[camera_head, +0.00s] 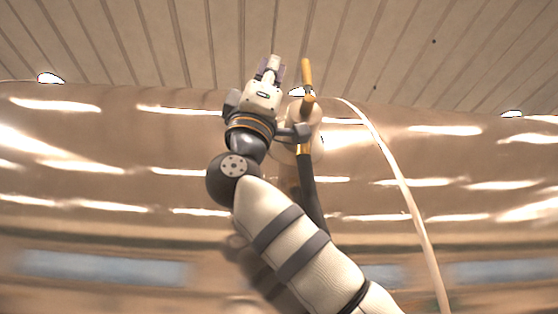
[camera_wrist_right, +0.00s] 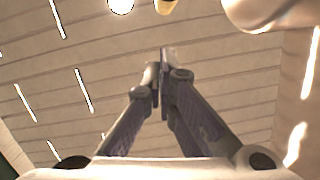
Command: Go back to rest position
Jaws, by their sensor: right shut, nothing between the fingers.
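My right gripper (camera_head: 272,65) is raised high in the middle of the head view, at the end of my right arm, which comes up from the lower right. Its fingers point up toward the slatted surface. In the right wrist view the gripper (camera_wrist_right: 162,80) shows its fingertips together with nothing between them. My left gripper does not show in either view.
A pale hose (camera_head: 385,150) curves down on the right. Shiny curved metal wall (camera_head: 90,150) spans behind; slatted panels (camera_head: 160,40) lie above.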

